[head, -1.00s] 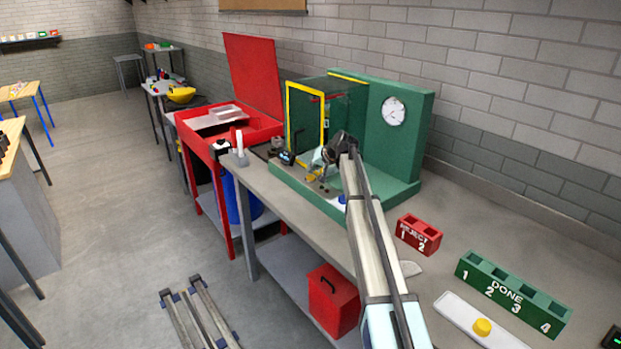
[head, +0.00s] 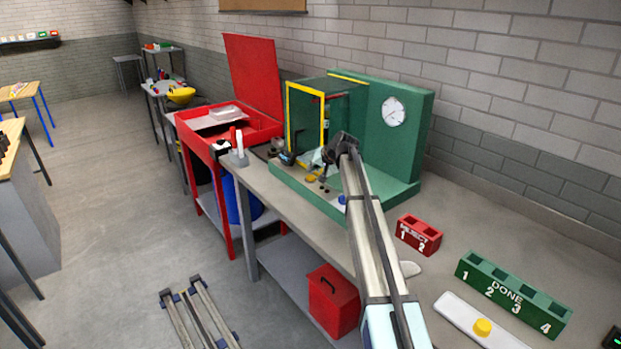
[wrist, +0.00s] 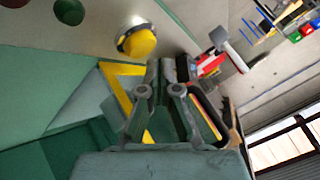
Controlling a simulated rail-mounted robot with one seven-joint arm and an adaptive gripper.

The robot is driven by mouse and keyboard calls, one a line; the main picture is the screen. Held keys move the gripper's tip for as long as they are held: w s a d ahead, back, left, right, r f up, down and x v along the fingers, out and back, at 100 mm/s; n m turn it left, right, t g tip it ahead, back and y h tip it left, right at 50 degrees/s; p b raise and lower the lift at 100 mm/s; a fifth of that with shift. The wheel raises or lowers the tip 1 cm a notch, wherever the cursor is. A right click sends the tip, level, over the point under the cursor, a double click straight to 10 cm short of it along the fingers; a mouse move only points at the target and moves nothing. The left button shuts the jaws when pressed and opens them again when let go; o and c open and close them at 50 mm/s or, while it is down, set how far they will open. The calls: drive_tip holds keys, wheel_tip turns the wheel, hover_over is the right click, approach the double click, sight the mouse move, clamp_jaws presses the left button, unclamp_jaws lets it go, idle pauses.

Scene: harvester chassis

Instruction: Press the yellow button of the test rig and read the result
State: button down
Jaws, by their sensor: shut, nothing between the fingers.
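The green test rig (head: 409,145) stands on the grey bench, with a round white dial (head: 393,112) on its back panel. The dial's reading is too small to make out. The yellow button (wrist: 140,42) is a dome in a metal collar on the rig's pale front panel. It also shows small in the head view (head: 312,179). My gripper (wrist: 162,72) is shut and empty, pointing toward the panel beside the button. In the wrist view its fingers are just below and right of the button. Contact with the button cannot be told.
A yellow-framed guard (head: 305,115) stands at the rig's left. Dark round buttons (wrist: 68,11) sit near the yellow one. A red REJECT rack (head: 418,235), a green DONE rack (head: 512,294) and a white tray (head: 460,312) with a yellow piece stand on the bench at right.

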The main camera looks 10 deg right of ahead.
sight(312, 177)
drive_tip(key=shift+f, duration=0.1)
drive_tip(key=shift+f, duration=0.35)
drive_tip(key=shift+f+b, duration=0.45)
drive_tip(key=shift+b, duration=0.05)
idle(0.7)
idle(0.4)
drive_tip(key=shift+r, duration=0.9)
drive_tip(key=shift+r+p, duration=0.15)
drive_tip(key=shift+p, duration=0.2)
drive_tip(key=shift+r+p, duration=0.75)
drive_tip(key=shift+r, duration=1.6)
